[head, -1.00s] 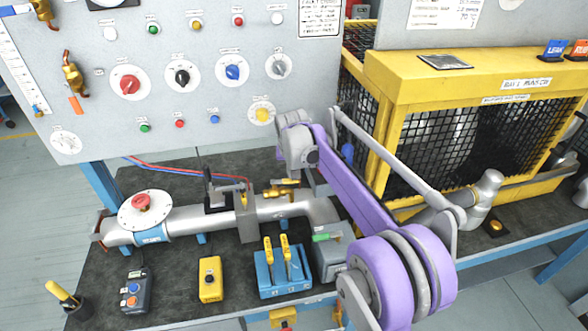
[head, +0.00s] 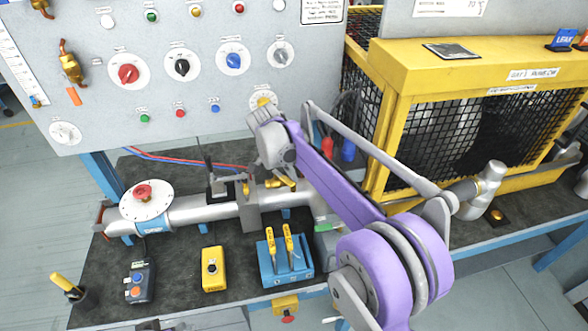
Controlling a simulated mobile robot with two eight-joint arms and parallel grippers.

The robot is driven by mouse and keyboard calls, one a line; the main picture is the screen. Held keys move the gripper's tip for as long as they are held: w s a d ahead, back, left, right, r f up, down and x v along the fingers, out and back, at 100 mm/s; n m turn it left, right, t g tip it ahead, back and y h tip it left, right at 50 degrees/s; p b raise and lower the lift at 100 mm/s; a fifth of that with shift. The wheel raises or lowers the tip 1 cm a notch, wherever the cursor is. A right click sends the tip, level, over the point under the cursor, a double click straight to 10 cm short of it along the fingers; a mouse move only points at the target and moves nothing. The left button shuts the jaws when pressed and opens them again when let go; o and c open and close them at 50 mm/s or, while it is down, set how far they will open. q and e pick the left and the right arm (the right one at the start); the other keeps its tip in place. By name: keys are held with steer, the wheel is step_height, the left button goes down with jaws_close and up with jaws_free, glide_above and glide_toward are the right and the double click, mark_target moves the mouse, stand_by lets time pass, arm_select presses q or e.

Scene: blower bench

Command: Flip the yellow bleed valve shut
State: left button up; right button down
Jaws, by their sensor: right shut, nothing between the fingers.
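The yellow bleed valve (head: 281,183) sits on top of the silver pipe (head: 220,206), near the pipe's right end. Its small lever lies low over the pipe; its exact angle is too small to tell. My right gripper (head: 275,148), at the end of the purple arm, is above and slightly behind the valve in the picture, in front of the control panel. It is shut and empty. Its fingertips are mostly hidden by the wrist, and I see no contact with the valve. My left gripper is not in view.
The control panel (head: 100,110) with knobs stands close behind the gripper. A yellow mesh cage (head: 405,75) stands right. A blue block with yellow handles (head: 266,268) is in front.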

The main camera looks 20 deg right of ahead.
steer(key=shift+s+a+m, duration=0.15)
steer(key=shift+a+m, duration=0.1)
steer(key=shift+m, duration=0.25)
steer(key=shift+s+a, duration=0.25)
steer(key=shift+a, duration=0.2)
steer(key=shift+w, duration=0.1)
steer(key=shift+w+a+p, duration=0.15)
steer(key=shift+w+p, duration=0.15)
steer(key=shift+w, duration=0.45)
steer(key=shift+s, duration=0.1)
